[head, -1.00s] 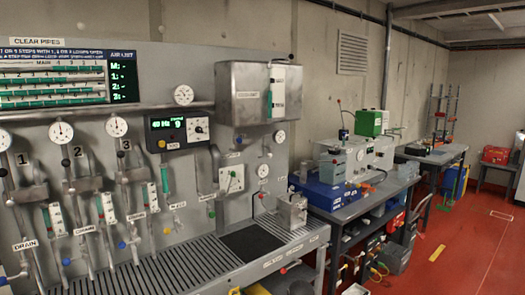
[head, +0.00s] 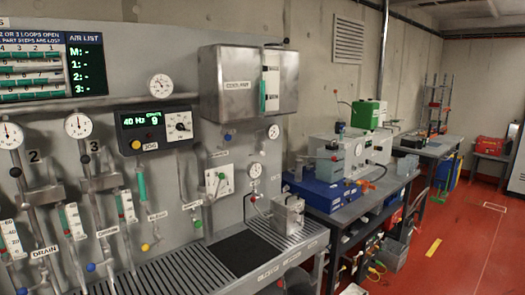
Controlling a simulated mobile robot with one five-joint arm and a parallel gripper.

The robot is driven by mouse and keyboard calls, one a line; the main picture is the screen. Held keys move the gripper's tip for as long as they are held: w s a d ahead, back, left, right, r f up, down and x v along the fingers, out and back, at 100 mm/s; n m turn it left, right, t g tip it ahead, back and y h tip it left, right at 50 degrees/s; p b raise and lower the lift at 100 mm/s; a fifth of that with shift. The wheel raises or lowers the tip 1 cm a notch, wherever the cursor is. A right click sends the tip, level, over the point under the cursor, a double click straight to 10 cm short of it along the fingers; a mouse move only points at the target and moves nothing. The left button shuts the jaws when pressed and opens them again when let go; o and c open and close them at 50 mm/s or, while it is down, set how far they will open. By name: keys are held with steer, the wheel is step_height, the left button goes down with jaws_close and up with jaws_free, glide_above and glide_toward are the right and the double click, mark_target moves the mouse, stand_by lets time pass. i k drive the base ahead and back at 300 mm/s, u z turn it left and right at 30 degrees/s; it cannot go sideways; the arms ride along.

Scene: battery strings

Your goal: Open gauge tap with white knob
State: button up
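I cannot make out a white knob for certain at this size. Round gauges show on the grey panel (head: 120,192). One gauge (head: 255,170) sits low on the right part of the panel, with thin pipework and a small red knob (head: 252,198) below it. My gripper is not in view.
A slatted bench (head: 180,265) with a dark mat (head: 238,253) and a small metal box (head: 287,214) runs below the panel. A workbench (head: 355,207) stands right; the red floor (head: 460,250) is open.

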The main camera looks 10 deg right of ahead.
mark_target(261, 145)
steer(key=u, duration=1)
steer(key=k, duration=0.15)
steer(key=u, duration=2.05)
steer(key=k, duration=0.8)
steer(key=z, duration=2)
steer(key=i, duration=1.05)
steer(key=u, duration=0.1)
